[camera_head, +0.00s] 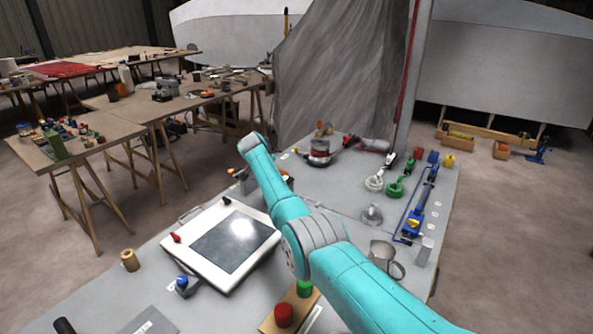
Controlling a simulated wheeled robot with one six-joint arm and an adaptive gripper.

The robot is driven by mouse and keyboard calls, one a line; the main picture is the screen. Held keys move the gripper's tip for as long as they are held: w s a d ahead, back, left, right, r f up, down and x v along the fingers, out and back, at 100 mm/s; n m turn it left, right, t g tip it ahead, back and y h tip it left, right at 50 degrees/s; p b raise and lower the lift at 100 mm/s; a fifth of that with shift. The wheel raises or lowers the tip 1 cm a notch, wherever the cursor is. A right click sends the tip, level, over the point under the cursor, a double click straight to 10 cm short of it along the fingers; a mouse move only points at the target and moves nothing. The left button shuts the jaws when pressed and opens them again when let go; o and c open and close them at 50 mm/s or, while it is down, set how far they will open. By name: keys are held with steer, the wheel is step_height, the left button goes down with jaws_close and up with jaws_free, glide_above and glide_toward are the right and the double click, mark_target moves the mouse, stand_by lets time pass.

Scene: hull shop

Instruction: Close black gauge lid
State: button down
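I cannot clearly pick out a black gauge lid in the head view. A round dark-and-silver device with a red part (320,152) stands towards the back of the grey bench; whether it is the gauge, and how any lid on it stands, is too small to tell. My turquoise arm reaches from the lower right over the bench, its far end above the middle. My gripper cannot be made out; the arm hides the space beyond. Small orange and grey parts beside the arm's end are partly hidden.
A white framed panel with a dark plate (230,240) lies left of my arm. A grey mug (383,254), green valve (395,188) and blue pipe assembly (412,222) stand to the right. Red and green buttons (284,315) are in front. A grey curtain (330,75) hangs behind.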

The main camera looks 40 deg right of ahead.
steer(key=shift+w+a+f, duration=0.15)
steer(key=shift+w+f, duration=0.05)
steer(key=shift+f, duration=0.1)
stand_by(0.4)
steer(key=v, duration=1.2)
steer(key=shift+r, duration=0.15)
